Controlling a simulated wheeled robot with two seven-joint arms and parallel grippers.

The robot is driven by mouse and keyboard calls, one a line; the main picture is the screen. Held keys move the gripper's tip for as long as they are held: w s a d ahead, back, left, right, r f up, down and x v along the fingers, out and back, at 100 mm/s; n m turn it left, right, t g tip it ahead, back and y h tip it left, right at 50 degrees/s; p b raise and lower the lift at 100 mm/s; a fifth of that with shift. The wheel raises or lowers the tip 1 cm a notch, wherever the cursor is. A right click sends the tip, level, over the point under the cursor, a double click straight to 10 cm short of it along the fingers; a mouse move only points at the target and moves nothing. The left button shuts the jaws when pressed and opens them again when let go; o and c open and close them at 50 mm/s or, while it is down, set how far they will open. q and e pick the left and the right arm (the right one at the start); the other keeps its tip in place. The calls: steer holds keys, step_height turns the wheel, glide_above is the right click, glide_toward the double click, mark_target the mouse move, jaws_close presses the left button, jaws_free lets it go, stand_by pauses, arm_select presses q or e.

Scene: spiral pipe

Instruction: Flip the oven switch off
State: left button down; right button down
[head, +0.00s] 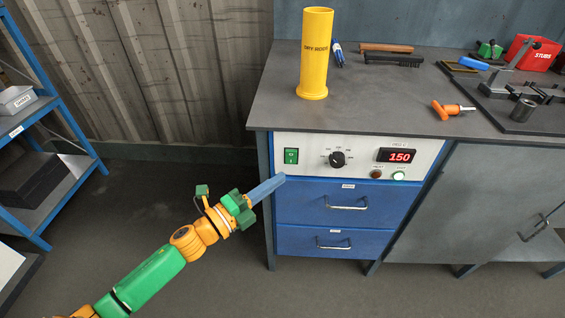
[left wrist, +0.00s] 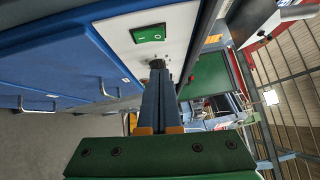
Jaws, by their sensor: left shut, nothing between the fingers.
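The oven switch (head: 291,156) is a green rocker at the left end of the white control panel (head: 315,144) under the bench top. It also shows as a green rectangle in the left wrist view (left wrist: 150,34). My left gripper (head: 281,178) has its blue fingers shut and empty, just below and left of the switch in the head view. In the left wrist view the shut fingers (left wrist: 160,78) point toward the panel, below the switch in the picture. I cannot tell whether the fingertips touch the panel. My right gripper is not in view.
The panel also has a black knob (head: 337,159), a red display reading 150 (head: 397,156) and two small buttons. Blue drawers (head: 300,203) sit below. A yellow tube (head: 315,60) stands on the bench top (head: 280,100). A blue shelf (head: 75,135) stands at the left.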

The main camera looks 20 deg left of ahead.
mark_target(296, 155)
arm_select(q)
steer(key=w, duration=0.5)
steer(key=shift+w+r, duration=0.3)
steer(key=shift+w, duration=0.05)
